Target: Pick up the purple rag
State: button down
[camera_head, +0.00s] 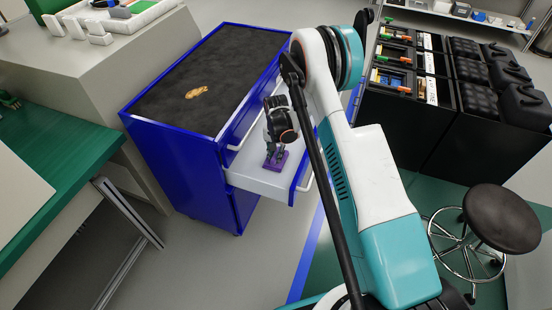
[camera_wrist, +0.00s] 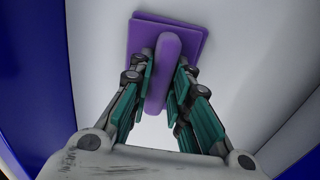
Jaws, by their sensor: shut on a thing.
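The purple rag (camera_head: 276,160) lies in the open drawer (camera_head: 253,178) of the blue cabinet (camera_head: 172,160). In the wrist view the purple rag (camera_wrist: 162,72) shows a flat part with a raised ridge running along its middle. My gripper (camera_head: 275,152) points down into the drawer. In the wrist view my gripper (camera_wrist: 163,85) has its green-padded fingers on either side of the ridge, shut on it. The rag's flat part seems to rest on or just above the drawer floor; I cannot tell which.
A crumpled golden-brown thing (camera_head: 197,92) lies on the cabinet's dark top. A green-topped table (camera_head: 75,160) stands at left and a black stool (camera_head: 503,217) at right. Black bins (camera_head: 485,75) stand at upper right. The drawer's walls surround my gripper closely.

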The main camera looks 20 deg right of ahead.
notch_tip(320, 180, up, 20)
jog(key=p, duration=0.7)
